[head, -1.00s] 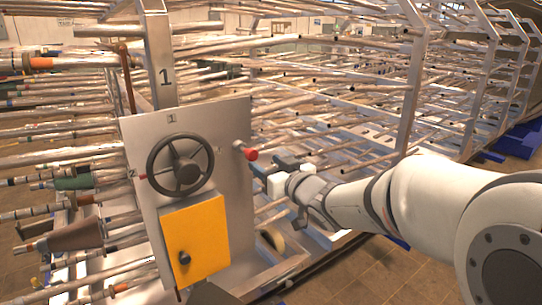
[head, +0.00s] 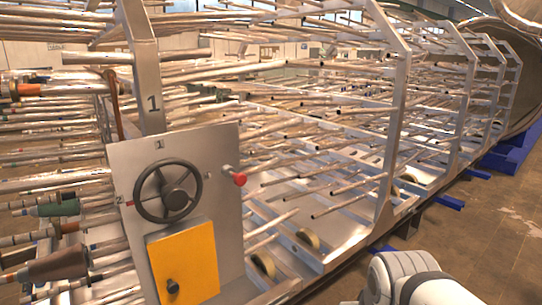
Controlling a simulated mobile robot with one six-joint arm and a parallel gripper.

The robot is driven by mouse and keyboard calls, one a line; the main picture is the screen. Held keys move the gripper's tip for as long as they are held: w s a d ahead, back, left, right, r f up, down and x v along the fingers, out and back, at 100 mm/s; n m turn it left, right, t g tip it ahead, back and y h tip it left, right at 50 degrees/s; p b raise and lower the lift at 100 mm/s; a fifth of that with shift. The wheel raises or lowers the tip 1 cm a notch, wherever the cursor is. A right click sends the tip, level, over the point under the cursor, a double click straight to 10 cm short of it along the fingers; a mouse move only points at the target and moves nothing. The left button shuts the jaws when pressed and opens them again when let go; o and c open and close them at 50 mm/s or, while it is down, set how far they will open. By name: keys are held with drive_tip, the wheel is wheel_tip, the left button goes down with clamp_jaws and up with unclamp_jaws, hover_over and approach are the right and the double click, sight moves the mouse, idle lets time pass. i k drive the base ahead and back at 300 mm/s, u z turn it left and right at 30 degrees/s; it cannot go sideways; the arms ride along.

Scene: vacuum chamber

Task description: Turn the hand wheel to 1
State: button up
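The black hand wheel (head: 168,191) is mounted on the upright grey metal panel (head: 222,150) at the left of the head view. It has a dark hub and a round rim. A small label 1 is above the wheel, and a label 2 with a red mark is at its left. My arm shows only as a white link at the bottom right, well apart from the wheel. My gripper is out of the frame.
A yellow box (head: 186,262) with a black knob (head: 172,286) sits below the wheel. A red knob (head: 238,178) sticks out at the panel's right. Metal racks (head: 395,130) with many rods surround the panel. Brown tiled floor (head: 470,225) is clear at the right.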

sight(174, 198)
drive_tip(key=z, duration=0.15)
drive_tip(key=k, duration=1.4)
drive_tip(key=u, duration=0.75)
drive_tip(key=i, duration=1.05)
drive_tip(key=u, duration=0.05)
